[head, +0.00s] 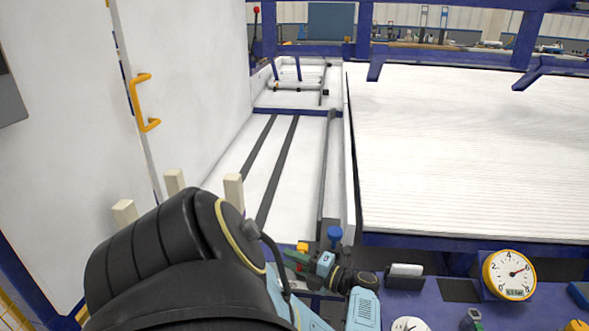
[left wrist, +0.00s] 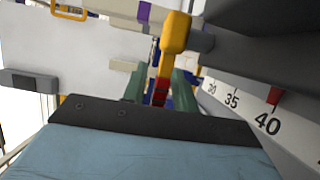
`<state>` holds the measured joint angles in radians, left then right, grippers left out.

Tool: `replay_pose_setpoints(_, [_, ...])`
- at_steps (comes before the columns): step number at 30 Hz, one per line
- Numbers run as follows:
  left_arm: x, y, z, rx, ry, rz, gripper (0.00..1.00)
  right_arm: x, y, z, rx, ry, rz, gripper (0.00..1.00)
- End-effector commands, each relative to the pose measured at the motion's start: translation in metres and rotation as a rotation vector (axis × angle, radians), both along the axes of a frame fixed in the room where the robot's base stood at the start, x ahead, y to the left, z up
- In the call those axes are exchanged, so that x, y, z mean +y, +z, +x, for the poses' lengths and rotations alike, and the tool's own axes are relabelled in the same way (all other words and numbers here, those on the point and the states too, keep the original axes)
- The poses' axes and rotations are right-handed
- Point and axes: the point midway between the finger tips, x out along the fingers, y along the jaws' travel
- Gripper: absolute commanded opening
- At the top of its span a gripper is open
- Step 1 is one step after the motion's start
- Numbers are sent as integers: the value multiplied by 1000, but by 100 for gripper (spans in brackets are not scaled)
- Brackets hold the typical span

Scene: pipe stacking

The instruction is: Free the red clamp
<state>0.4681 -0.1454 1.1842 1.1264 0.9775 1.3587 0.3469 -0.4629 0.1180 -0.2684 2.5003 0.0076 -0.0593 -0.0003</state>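My left arm comes in from the bottom left of the head view, and its gripper (head: 297,259) is low in the middle, at the near end of the white channel. In the left wrist view its two green fingers (left wrist: 160,90) stand on either side of the red clamp (left wrist: 160,91), with a visible gap, so it looks open around it. A yellow handle (left wrist: 175,34) rises above the red part and also shows in the head view (head: 302,247). The clamp's lower part is hidden. My right gripper is out of view.
A scale (left wrist: 235,107) with a red pointer (left wrist: 273,96) runs close at the right in the left wrist view. A blue knob (head: 334,234) stands right of the gripper. A round dial gauge (head: 509,275) and cream posts (head: 234,191) are nearby. A ribbed white bed (head: 470,150) lies right.

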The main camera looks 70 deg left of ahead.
Motion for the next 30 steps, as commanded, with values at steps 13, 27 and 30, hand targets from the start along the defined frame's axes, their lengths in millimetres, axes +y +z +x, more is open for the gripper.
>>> replay_pose_setpoints(13, [-9, 0, 10, -2, -6, -1, 34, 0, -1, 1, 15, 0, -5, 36])
replay_pose_setpoints(27, [-55, 0, 50, -1, -2, 1, 34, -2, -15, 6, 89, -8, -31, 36])
replay_pose_setpoints(30, [-57, 1, 50, -1, -2, 2, 34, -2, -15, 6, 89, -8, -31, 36])
